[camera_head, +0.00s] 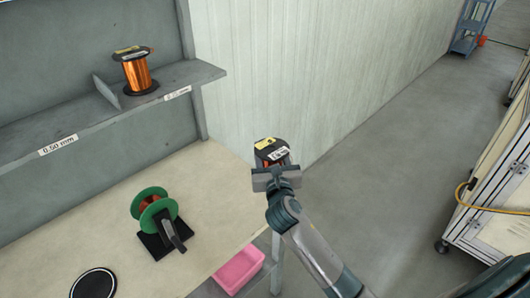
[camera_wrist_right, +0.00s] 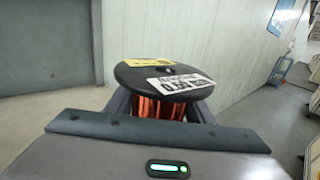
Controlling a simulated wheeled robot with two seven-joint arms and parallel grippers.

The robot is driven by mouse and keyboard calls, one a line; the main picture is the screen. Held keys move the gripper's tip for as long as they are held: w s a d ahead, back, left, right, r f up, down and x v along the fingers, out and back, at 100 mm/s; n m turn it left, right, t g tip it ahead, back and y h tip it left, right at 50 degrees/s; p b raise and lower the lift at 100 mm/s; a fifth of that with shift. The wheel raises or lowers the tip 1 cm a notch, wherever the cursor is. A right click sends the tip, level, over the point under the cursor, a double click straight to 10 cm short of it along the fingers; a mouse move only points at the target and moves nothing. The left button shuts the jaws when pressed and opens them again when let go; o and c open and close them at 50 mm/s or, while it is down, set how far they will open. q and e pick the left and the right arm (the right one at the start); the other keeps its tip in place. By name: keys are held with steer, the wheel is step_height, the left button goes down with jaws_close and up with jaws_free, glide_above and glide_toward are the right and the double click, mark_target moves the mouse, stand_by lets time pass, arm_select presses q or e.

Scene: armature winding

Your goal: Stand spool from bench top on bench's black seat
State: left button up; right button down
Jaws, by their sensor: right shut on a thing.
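A copper-wire spool with black flanges and yellow and white labels (camera_head: 270,150) is upright at the bench top's far right corner. My right gripper (camera_head: 276,168) is shut on it, and its body hides the lower spool in the head view. In the right wrist view the spool (camera_wrist_right: 164,80) sits between the two fingers, its top flange above them. I cannot tell whether its base touches the bench top (camera_head: 215,190). The round black seat with a pale rim (camera_head: 93,284) lies at the bench's near left, empty. My left gripper is out of view.
A green-flanged spool on a black stand (camera_head: 155,215) stands between the seat and my right gripper. Another copper spool (camera_head: 137,75) is on the grey shelf (camera_head: 90,108) above. A pink bin (camera_head: 240,268) sits below the bench's right edge. Bench space right of the stand is clear.

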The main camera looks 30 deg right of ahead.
steer(key=shift+r, duration=0.2)
